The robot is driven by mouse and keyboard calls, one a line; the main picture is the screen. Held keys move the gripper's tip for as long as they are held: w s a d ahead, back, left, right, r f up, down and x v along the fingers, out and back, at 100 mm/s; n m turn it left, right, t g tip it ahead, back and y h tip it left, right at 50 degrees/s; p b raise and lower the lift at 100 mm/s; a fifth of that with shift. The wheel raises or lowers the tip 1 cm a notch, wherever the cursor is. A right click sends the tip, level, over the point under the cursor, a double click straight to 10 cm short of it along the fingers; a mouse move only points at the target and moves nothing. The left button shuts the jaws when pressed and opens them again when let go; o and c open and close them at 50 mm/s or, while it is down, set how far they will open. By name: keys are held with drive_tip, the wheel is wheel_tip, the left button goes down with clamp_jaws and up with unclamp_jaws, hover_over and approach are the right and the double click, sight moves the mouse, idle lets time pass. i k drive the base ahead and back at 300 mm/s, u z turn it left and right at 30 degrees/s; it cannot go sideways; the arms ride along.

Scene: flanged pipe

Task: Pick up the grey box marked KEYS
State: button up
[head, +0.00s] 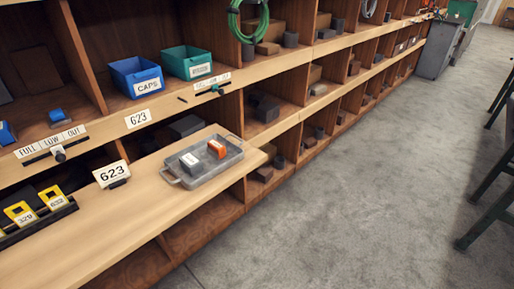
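In the head view a small grey box (190,163) with a white label on its front sits in a grey metal tray (212,174). The print on that label is too small to read, so I cannot tell whether it says KEYS. An orange box (216,149) with a pale label is in the same tray, just behind and to the right of the grey box, close to it. The tray has wire handles and rests on the projecting wooden counter (110,240). My gripper is not in view.
Yellow numbered tags (20,213) sit in a dark rack at the counter's left. A blue CAPS bin (137,77) and a green bin (187,62) are on the shelf above. Grey floor (350,180) is open at right; dark legs (490,180) stand beyond.

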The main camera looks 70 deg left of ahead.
sight(194, 165)
drive_tip(key=z, duration=0.35)
drive_tip(key=i, duration=0.4)
drive_tip(key=u, duration=1.8)
drive_tip(key=i, duration=0.15)
drive_tip(key=u, duration=2.05)
drive_tip(key=i, duration=1)
drive_tip(key=z, duration=0.2)
drive_tip(key=k, duration=0.85)
